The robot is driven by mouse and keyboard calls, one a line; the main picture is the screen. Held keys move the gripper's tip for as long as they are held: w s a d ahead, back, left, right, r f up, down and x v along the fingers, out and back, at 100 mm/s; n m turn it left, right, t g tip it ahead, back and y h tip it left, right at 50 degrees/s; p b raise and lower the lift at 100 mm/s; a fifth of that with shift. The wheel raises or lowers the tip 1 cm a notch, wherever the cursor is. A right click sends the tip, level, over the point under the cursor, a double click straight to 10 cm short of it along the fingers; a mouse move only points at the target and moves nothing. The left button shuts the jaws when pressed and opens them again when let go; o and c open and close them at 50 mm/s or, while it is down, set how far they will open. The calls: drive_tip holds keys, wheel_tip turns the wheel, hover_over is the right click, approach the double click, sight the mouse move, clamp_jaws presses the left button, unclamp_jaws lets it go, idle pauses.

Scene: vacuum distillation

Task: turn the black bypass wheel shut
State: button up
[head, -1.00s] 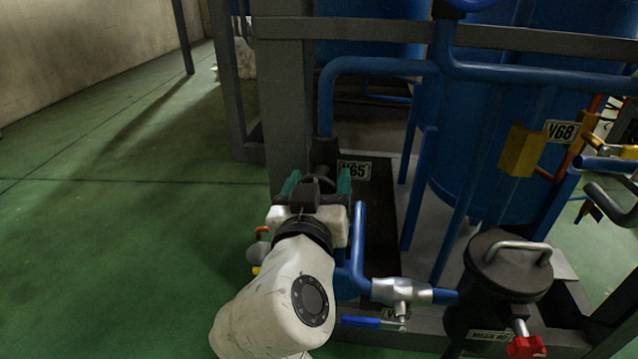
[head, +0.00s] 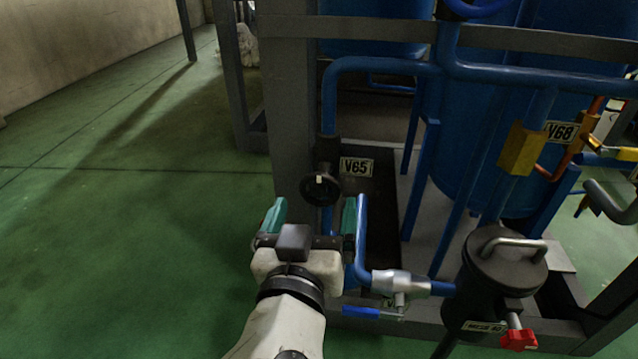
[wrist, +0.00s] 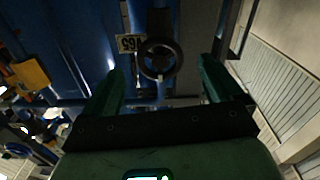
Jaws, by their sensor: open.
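The black bypass wheel (head: 321,189) sits on the blue pipe beside the V65 tag (head: 357,167), in front of a grey post. My gripper (head: 315,216) is below and in front of the wheel in the head view, with its two green fingers spread wide and nothing between them. In the wrist view the wheel (wrist: 160,58) shows beyond and between the open fingers (wrist: 160,82), with the tag (wrist: 129,43) to its left. The wheel is apart from the fingers. How far it is turned cannot be told.
A blue pipe with a blue-handled valve (head: 374,313) runs close to the right of my gripper. A black lidded strainer (head: 497,283) with a red knob (head: 519,340) stands further right. Green floor (head: 130,240) is clear on the left.

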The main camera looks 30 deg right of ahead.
drive_tip(key=shift+v, duration=1.65)
